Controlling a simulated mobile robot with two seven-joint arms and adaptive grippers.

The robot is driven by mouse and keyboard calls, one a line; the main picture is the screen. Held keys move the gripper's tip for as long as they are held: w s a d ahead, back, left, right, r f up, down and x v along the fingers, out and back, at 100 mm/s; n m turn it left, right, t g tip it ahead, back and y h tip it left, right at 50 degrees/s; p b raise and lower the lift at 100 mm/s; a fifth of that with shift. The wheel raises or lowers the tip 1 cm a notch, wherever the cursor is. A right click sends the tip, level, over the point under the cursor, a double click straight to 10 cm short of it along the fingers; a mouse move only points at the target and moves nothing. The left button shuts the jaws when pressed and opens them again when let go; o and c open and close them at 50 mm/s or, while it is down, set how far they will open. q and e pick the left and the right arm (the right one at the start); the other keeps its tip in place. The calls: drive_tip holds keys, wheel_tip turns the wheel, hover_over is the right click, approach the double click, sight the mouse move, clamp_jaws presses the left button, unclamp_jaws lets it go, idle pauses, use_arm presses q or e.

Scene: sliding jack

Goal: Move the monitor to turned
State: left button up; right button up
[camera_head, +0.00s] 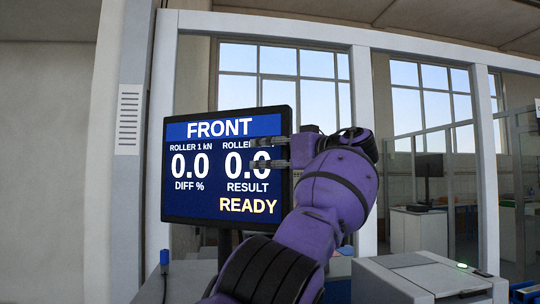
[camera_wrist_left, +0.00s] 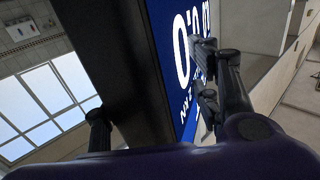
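The monitor (camera_head: 205,205) stands upright on a dark stand in the head view, its blue screen reading FRONT, 0.0 and READY. My left gripper (camera_head: 282,150), on a purple arm, is at its right edge, with two fingers in front of the screen. In the left wrist view, the monitor's dark edge (camera_wrist_left: 105,50) and blue screen (camera_wrist_left: 168,50) run between the fingers of the gripper (camera_wrist_left: 155,108). Two fingers are on the screen side and one is on the other side. The fingers are spread; I cannot tell whether any touches. My right gripper is in neither view.
A grey box-shaped machine (camera_head: 422,278) stands at lower right. A small post with a blue top (camera_head: 164,257) is below the monitor's left corner. A pale window frame (camera_head: 365,90) is behind. A second dark screen (camera_head: 430,178) sits farther back on a white cabinet (camera_head: 420,230).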

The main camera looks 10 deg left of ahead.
use_arm(q)
drive_tip(key=shift+a+f, duration=0.1)
drive_tip(key=shift+f, duration=0.1)
drive_tip(key=v, duration=1.2)
